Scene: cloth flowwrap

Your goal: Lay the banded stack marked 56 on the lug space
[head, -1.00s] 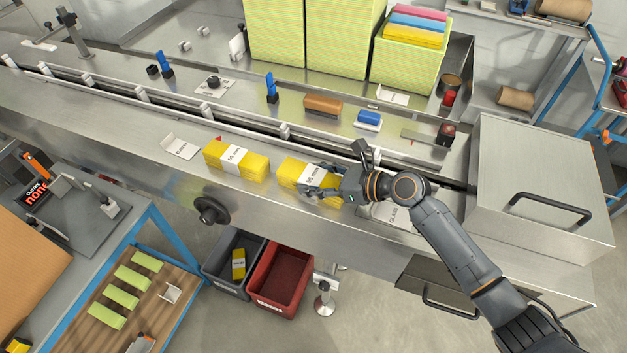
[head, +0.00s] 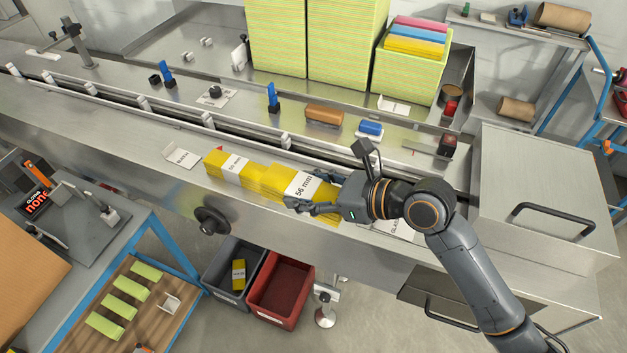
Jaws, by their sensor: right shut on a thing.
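A yellow banded stack (head: 283,183) has a white band marked "56 mm" (head: 303,187). My right gripper (head: 322,193) is shut on its right end and holds it, seemingly raised above the steel deck. A second yellow banded stack (head: 216,163) lies to its left; its band print is too small to read surely. The held stack partly overlaps it in the picture; I cannot tell whether they touch. White lugs (head: 189,122) stand at intervals along the dark conveyor slot behind the stacks. My left gripper is not in view.
A brown block (head: 324,115) and a blue block (head: 371,128) stand behind the slot. A steel box (head: 541,183) closes the right end. Grey (head: 222,275) and red (head: 268,311) bins sit below the front edge. A white card (head: 182,157) stands left of the stacks.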

